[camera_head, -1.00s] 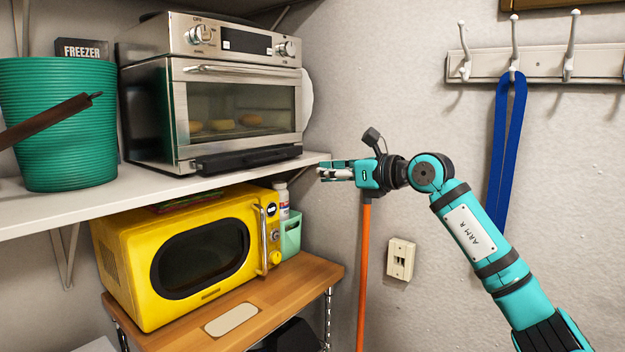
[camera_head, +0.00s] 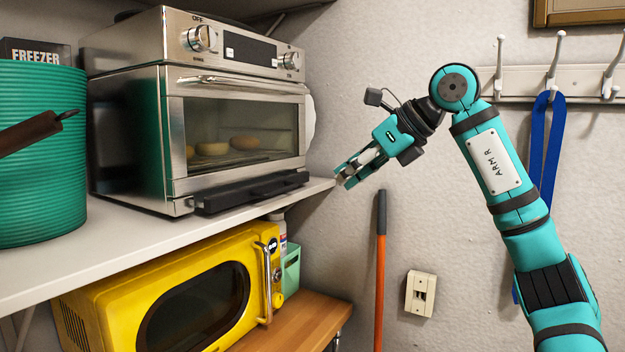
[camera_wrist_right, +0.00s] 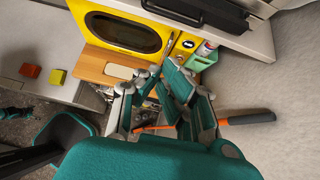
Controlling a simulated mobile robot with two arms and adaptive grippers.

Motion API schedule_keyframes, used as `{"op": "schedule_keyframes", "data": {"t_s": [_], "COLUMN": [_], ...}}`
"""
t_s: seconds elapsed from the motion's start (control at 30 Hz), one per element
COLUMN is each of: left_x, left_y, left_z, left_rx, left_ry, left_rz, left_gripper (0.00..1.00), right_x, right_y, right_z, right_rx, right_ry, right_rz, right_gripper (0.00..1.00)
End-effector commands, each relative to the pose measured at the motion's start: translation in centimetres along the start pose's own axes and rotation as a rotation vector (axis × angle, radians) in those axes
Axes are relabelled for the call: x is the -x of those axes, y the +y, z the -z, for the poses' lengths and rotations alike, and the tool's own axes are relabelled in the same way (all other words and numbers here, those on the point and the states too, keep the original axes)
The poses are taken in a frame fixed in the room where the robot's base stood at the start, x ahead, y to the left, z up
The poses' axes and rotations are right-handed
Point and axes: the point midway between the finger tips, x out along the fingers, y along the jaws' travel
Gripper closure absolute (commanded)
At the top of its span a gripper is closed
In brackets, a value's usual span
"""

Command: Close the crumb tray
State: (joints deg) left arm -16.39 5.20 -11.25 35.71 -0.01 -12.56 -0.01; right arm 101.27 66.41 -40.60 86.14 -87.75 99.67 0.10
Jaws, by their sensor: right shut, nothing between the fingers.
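The crumb tray (camera_head: 252,190) is a black, wide piece at the bottom front of the steel toaster oven (camera_head: 240,120). It sticks out in front of the oven, below the glass door. Its dark edge also shows at the top of the right wrist view (camera_wrist_right: 195,12). My right gripper (camera_head: 345,180) is shut and empty. It points down and to the left, to the right of the tray near the shelf's right end, and appears apart from the tray.
The oven stands on a white shelf (camera_head: 110,245) beside a green ribbed bucket (camera_head: 40,170). A yellow microwave (camera_head: 180,290) sits below. An orange pole (camera_head: 380,285) leans at the wall under my right arm. A blue strap (camera_head: 545,150) hangs on hooks at right.

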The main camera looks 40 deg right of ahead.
Motion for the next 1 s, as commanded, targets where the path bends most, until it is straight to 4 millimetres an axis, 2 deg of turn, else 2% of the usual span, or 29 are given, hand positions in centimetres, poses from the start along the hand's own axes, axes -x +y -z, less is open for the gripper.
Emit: {"op": "schedule_keyframes", "data": {"t_s": [0.03, 0.1, 0.2, 0.33, 0.43, 0.5, 0.67, 1.0], "left_x": [0.1, 0.4, 0.7, 1.2, 1.5, 2.4, 3.2, 3.3], "left_y": [0.5, 1.1, 2.0, 2.4, 2.0, 1.6, 1.1, 1.0], "left_z": [-1.3, -2.4, -3.3, -3.0, -1.8, -0.5, 0.9, -1.2], "left_rx": [0.000, 0.001, 0.002, 0.000, 0.000, -0.001, 0.001, 0.002], "left_ry": [-0.019, -0.037, -0.050, -0.045, -0.028, -0.011, 0.012, -0.021], "left_rz": [-0.006, -0.013, -0.025, -0.029, -0.025, -0.020, -0.014, -0.013], "left_gripper": [0.03, 0.03, 0.03, 0.03, 0.03, 0.03, 0.03, 0.03], "right_x": [-0.9, -2.2, -4.4, -7.2, -9.2, -9.5, -10.8, -11.4], "right_y": [0.0, 0.0, 0.0, 0.1, 0.1, 0.1, 0.1, 0.0], "right_z": [0.1, 0.0, 0.0, -0.1, -0.1, -1.6, -2.8, -3.1], "right_rx": [0.000, 0.000, 0.001, 0.001, 0.001, 0.002, 0.001, 0.002], "right_ry": [0.004, 0.004, 0.005, 0.005, 0.003, -0.002, -0.002, -0.002], "right_rz": [0.000, -0.001, -0.001, -0.002, -0.002, -0.003, -0.001, 0.000], "right_gripper": [1.00, 1.00, 1.00, 1.00, 1.00, 1.00, 1.00, 1.00]}}
